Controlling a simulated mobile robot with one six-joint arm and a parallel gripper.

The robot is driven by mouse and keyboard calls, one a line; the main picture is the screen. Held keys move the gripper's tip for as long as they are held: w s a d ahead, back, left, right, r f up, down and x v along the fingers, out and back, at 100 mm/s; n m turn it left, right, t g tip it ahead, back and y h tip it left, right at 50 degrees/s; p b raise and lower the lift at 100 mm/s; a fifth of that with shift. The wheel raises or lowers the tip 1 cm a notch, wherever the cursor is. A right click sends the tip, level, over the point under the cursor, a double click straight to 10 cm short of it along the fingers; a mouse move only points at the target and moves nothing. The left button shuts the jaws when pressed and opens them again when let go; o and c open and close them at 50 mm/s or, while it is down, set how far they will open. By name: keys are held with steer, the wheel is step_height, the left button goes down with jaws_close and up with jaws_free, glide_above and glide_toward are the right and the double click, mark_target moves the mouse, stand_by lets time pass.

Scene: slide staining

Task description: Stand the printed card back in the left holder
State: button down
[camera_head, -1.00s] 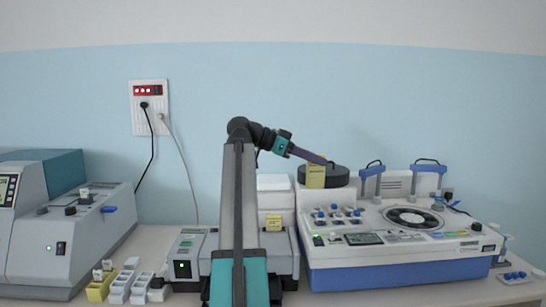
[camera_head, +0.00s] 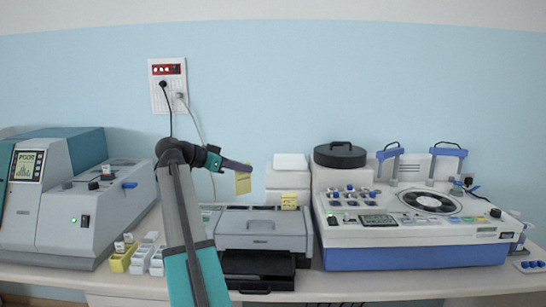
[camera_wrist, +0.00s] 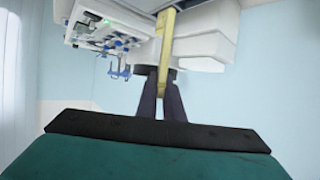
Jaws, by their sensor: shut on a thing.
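A yellow card (camera_head: 243,182) hangs from the tip of my gripper (camera_head: 246,167), in front of the blue wall and left of the white boxes. Its print is too small to read. In the wrist view the card shows as a narrow yellow strip (camera_wrist: 166,38) between the dark fingers of my gripper (camera_wrist: 166,88), which are shut on it. A second yellow card (camera_head: 289,201) stands at the front of the stacked white boxes behind the printer. I cannot tell which thing is the left holder.
A grey printer (camera_head: 262,230) stands mid-bench, with stacked white boxes (camera_head: 290,178) behind it. A white and blue staining machine (camera_head: 415,255) with a round black lid (camera_head: 340,155) stands to the right. A grey instrument (camera_head: 85,220) and small yellow and white racks (camera_head: 122,262) are at left.

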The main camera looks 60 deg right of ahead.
steer(key=w+a+f+n+t, duration=0.4)
steer(key=w+a+f, duration=0.1)
steer(key=w+a, duration=0.45)
steer(key=w+a+f+n+t, duration=0.35)
steer(key=w+a+f, duration=0.25)
steer(key=w+a, duration=0.35)
steer(key=w+a+f+n+t, duration=0.4)
steer(key=w+a+f+t, duration=0.1)
steer(key=w+a, duration=0.45)
steer(key=w+a+f+n+t+y, duration=0.3)
steer(key=a, duration=0.7)
steer(key=w+a+f+n+t+y, duration=0.2)
steer(key=a+f+n+t+y, duration=0.1)
steer(key=a, duration=0.7)
steer(key=w+a+r+n+y, duration=0.1)
steer(key=a+n+y, duration=0.2)
steer(key=a, duration=0.3)
steer(key=w+a+r+n+t+y, duration=0.1)
steer(key=a+r+n+y, duration=0.1)
steer(key=a, duration=0.4)
steer(key=shift+w+a+r+n+y, duration=0.2)
steer(key=shift+r+n+y, duration=0.1)
steer(key=shift+n+y, duration=0.25)
steer(key=shift+a, duration=0.2)
